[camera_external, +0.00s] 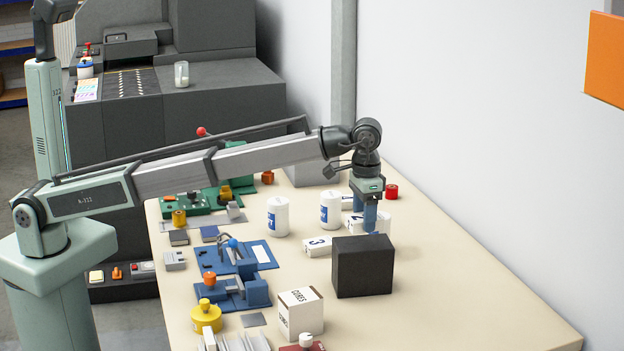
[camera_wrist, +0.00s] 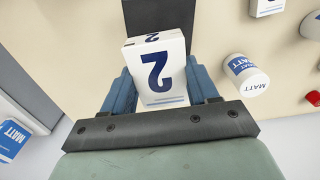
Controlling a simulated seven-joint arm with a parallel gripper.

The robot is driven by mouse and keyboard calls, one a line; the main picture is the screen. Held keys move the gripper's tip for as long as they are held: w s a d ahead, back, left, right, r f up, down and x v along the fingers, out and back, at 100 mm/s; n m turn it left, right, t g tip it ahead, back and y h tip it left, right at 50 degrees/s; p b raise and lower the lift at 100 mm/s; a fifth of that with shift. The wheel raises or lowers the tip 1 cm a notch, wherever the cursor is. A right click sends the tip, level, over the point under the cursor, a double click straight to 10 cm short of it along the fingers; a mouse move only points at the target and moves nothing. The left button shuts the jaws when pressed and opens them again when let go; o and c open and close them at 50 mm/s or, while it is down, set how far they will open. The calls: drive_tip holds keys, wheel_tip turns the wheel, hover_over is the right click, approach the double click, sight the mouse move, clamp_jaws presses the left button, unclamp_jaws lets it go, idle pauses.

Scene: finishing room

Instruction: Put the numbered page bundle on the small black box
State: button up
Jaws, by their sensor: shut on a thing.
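My gripper (camera_external: 370,217) is shut on a white page bundle marked 2 (camera_external: 357,221), just behind the black box in the outside view. In the wrist view the bundle (camera_wrist: 160,72) sits between the two blue fingers of my gripper (camera_wrist: 160,88), its blue 2 facing the camera. The small black box (camera_external: 362,267) stands on the table with its top bare. A dark surface, likely this box (camera_wrist: 140,12), shows beyond the bundle in the wrist view. I cannot tell whether the bundle is clear of the table.
Two white cans (camera_external: 277,217) (camera_external: 330,210) stand nearby. A white carton (camera_external: 300,312) stands in front. The table (camera_external: 450,300) is clear at right.

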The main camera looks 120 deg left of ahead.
drive_tip(key=shift+f, duration=1.9)
drive_tip(key=shift+f, duration=0.15)
drive_tip(key=o, duration=1.1)
wheel_tip(320, 180, up, 12)
drive_tip(key=shift+r, duration=0.15)
